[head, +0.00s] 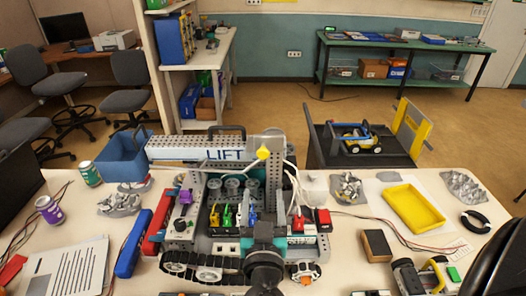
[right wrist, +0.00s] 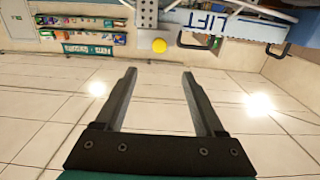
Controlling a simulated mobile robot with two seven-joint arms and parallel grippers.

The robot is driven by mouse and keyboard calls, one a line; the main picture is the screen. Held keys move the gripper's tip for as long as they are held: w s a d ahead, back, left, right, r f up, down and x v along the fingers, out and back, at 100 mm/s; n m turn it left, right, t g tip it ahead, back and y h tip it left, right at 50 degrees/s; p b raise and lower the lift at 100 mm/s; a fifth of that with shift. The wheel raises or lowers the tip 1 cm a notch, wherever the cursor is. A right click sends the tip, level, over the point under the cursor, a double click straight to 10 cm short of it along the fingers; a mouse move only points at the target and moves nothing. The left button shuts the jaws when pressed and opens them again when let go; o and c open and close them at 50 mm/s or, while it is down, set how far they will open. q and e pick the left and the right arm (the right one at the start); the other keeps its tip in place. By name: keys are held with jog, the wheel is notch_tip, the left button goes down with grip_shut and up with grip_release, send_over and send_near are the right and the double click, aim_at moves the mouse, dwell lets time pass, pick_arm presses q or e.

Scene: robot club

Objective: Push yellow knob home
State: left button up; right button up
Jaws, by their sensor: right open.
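The yellow knob (head: 263,153) sits at the end of a thin bar near the upright grey perforated plate, beside the white beam marked LIFT (head: 222,154). The knob also shows in the right wrist view (right wrist: 159,46), just beyond and roughly between my fingertips. My right gripper (head: 264,217) stands at the middle of the tracked robot, nearer to me and below the knob in the picture. In the right wrist view its two dark fingers (right wrist: 158,72) are spread and empty, apart from the knob. My left gripper is not in view.
The tracked robot (head: 205,262) fills the table's middle. A blue bin (head: 122,158) stands at left, and a blue and red bumper (head: 133,245) lies nearby. A yellow tray (head: 413,209), a brown block (head: 377,245) and loose parts lie at right. White cables hang right of the knob.

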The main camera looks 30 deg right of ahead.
aim_at(263, 154)
jog(key=p+x, duration=0.3)
jog(key=x, duration=0.9)
jog(key=shift+w+d+r+p, duration=0.1)
jog(key=shift+d+r+p, duration=0.05)
jog(key=shift+p, duration=0.25)
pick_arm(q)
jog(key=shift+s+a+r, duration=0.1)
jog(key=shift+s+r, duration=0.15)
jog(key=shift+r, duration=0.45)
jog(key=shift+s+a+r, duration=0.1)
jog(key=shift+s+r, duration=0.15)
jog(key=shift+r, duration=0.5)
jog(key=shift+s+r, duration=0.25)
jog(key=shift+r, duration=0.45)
pick_arm(e)
jog(key=shift+x, duration=1)
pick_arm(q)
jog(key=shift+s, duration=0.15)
pick_arm(e)
jog(key=shift+c, duration=1.4)
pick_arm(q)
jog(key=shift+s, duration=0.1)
pick_arm(e)
grip_shut()
